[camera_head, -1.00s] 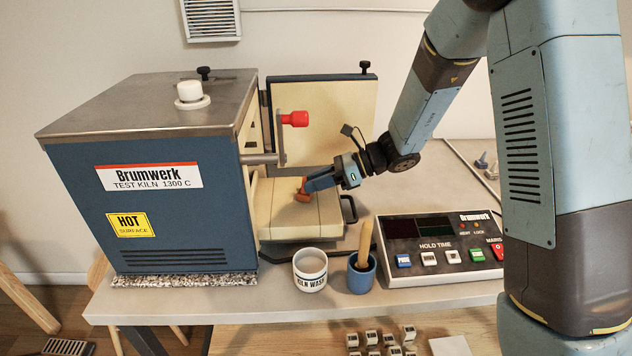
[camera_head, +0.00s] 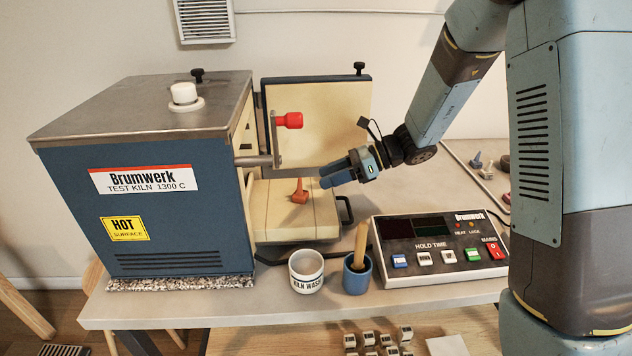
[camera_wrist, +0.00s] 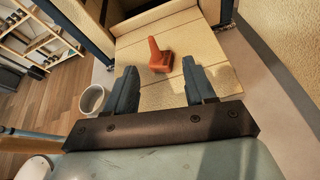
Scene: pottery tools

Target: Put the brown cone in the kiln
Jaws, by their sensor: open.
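The brown cone (camera_head: 299,193) stands on the pale brick slab (camera_head: 268,222) in front of the open kiln (camera_head: 150,180). In the wrist view the cone (camera_wrist: 159,56) stands on its foot, beyond my fingertips and roughly between their lines. My gripper (camera_head: 333,178) is to the right of the cone and apart from it. In the wrist view my gripper (camera_wrist: 160,82) is open, with nothing between its two blue fingers. The inside of the kiln is mostly hidden behind its side wall in the head view.
The kiln door (camera_head: 330,125) is swung open behind the slab. A kiln wash cup (camera_head: 307,275), a blue pot with a wooden handle (camera_head: 357,275) and a control box (camera_head: 440,250) stand in front. More cones (camera_head: 476,160) lie at the right on a tray.

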